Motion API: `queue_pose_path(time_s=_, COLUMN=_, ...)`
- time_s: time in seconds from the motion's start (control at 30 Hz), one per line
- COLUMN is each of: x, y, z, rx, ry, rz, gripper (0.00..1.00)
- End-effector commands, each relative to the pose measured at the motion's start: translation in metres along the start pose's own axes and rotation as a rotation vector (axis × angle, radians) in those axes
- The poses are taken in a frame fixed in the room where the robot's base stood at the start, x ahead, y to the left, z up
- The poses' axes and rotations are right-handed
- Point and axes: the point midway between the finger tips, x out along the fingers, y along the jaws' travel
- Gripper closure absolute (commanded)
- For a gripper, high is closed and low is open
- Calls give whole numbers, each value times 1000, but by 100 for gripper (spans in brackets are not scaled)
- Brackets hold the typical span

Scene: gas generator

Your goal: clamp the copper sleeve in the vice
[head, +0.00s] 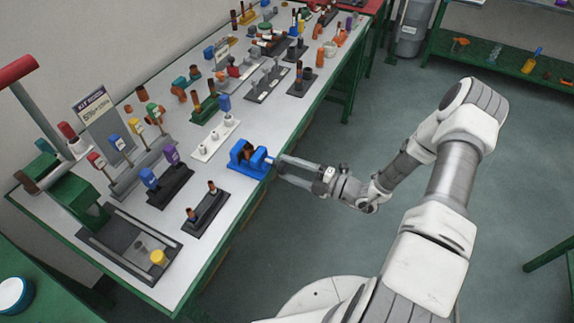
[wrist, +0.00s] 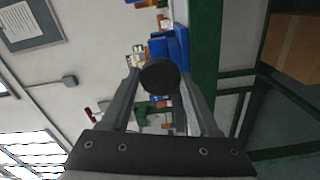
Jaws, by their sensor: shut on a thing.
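The blue vice (head: 246,167) stands at the right edge of the white bench top. A brown, copper-coloured piece (head: 248,150), which looks like the sleeve, sits between its jaws; whether it is pinched tight I cannot tell. My gripper (head: 276,166) reaches in level from the right, at the vice's outer side. In the wrist view my gripper (wrist: 159,88) has its fingers on either side of a dark round knob (wrist: 160,76), seemingly the vice's handle. The blue vice (wrist: 174,45) shows just beyond the knob. The sleeve is not clear in the wrist view.
A white rack (head: 215,138) with pale pieces and a dark block with copper pins (head: 206,211) flank the vice. Several coloured tools and holders crowd the bench behind. The floor (head: 330,115) right of the bench is clear.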

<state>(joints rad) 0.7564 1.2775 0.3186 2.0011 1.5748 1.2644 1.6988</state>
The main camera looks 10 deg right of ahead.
Motion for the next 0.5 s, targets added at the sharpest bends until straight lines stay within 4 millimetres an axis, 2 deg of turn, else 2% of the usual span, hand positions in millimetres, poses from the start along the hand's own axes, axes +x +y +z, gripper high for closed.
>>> queue_pose_path(time_s=0.5, x=0, y=1, z=0, rx=21, ry=0, rz=1, gripper=94)
